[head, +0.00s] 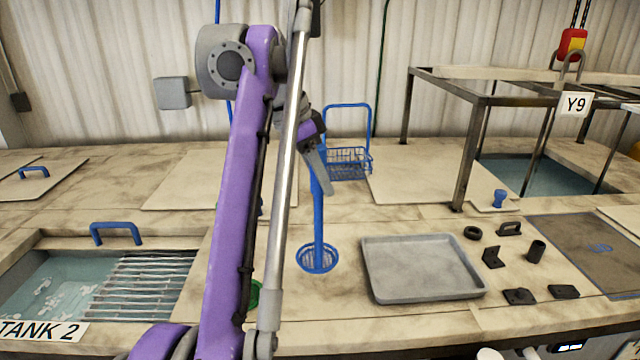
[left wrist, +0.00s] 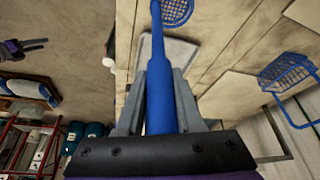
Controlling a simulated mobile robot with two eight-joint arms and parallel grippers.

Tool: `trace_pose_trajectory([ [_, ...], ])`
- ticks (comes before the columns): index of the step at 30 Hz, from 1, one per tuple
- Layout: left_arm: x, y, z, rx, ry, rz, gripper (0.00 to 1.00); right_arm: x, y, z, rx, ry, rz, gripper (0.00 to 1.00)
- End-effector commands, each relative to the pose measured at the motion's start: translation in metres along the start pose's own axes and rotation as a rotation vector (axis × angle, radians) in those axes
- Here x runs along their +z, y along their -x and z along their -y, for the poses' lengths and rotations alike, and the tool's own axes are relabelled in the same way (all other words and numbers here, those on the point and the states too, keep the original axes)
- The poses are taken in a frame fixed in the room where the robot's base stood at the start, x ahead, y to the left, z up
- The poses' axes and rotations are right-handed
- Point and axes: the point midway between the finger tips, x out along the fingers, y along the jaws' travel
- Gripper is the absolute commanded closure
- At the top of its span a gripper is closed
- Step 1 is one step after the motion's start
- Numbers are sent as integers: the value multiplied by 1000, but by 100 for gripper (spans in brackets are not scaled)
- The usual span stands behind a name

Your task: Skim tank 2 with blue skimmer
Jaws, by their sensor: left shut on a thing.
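The blue skimmer (head: 319,222) hangs upright, with its round mesh head low over the counter left of the grey tray. I cannot tell whether the head touches the counter. My left gripper (head: 318,172) is shut on its handle; the left wrist view shows the blue handle (left wrist: 160,98) between both fingers. Tank 2 (head: 48,283) is at the lower left, open, with white scum floating on the left part of its water. A metal rod grate covers its right part. My purple left arm stands between the tank and the skimmer. My right gripper (left wrist: 28,47) seems to show small in the left wrist view.
A grey tray (head: 420,268) lies right of the skimmer, with several small black parts beyond it. A blue wire basket (head: 346,163) stands behind. A metal frame (head: 470,150) stands over another tank at the right.

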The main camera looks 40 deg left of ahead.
Motion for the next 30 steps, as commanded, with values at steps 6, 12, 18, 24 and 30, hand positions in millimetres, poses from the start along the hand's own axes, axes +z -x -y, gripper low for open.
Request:
trace_pose_trajectory([
  [6,2,-2,-2,1,0,2,100,3,-1,0,0,0,4,44],
  [12,9,0,-21,2,0,4,100,11,-5,0,0,0,12,44],
  [18,19,4,-50,1,0,4,100,18,-9,0,0,0,21,44],
  [24,30,9,-83,2,-1,3,100,23,-12,0,0,0,26,44],
  [30,42,14,-116,2,0,2,100,25,-13,0,0,0,28,44],
])
